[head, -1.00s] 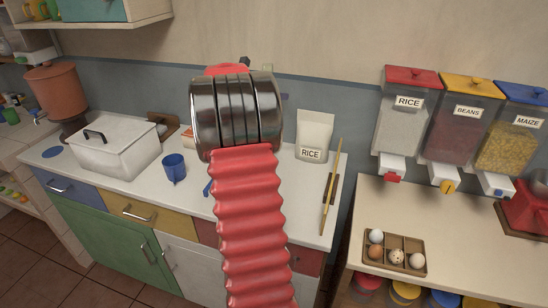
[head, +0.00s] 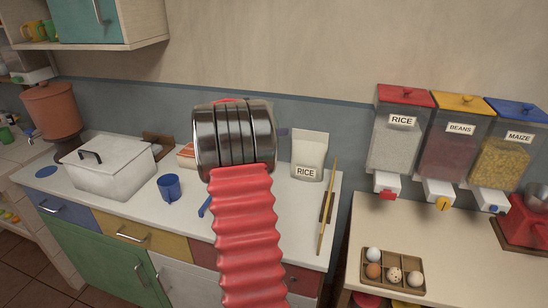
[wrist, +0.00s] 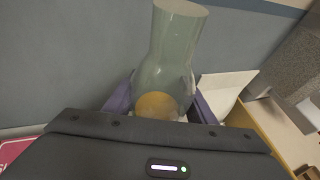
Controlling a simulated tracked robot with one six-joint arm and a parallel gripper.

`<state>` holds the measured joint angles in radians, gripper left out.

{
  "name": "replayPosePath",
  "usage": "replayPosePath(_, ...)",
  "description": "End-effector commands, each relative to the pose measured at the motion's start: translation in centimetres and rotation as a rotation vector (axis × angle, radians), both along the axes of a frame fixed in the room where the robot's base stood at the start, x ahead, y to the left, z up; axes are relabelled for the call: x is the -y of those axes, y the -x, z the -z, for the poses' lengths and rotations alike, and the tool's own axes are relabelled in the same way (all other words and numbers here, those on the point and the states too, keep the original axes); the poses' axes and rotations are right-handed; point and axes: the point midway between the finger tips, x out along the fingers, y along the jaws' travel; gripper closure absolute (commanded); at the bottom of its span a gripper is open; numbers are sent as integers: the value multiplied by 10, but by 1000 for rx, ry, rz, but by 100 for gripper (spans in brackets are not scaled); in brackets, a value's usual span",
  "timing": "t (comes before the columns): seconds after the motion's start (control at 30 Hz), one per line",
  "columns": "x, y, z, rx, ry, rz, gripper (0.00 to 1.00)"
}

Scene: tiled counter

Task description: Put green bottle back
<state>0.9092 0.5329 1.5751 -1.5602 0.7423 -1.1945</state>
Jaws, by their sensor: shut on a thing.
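In the wrist view a translucent grey-green bottle (wrist: 174,50) stands between the two purple fingers of my gripper (wrist: 160,102). The fingers are shut on it. A yellow-orange round patch shows low in the bottle, and its lower end is hidden behind the gripper body. In the head view my red ribbed arm and its metal joint cover the gripper, so the held bottle does not show there.
The white counter holds a lidded white box (head: 108,166), a blue mug (head: 170,187) and a rice bag (head: 309,156). Dispensers (head: 400,135) hang on the right wall above an egg tray (head: 393,272). A teal wall cupboard (head: 90,20) is upper left.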

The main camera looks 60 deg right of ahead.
Motion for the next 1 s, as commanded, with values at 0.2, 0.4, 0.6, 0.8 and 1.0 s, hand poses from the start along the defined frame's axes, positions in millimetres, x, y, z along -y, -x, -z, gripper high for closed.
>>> replayPosePath(0.2,0,0,39,-1,0,-2,100)
replayPosePath(0.4,0,-1,67,-1,1,-1,100)
replayPosePath(0.6,0,-1,73,1,3,-1,100)
replayPosePath(0.8,0,-1,73,1,2,-1,100)
replayPosePath(1.0,0,-1,89,-1,1,-1,100)
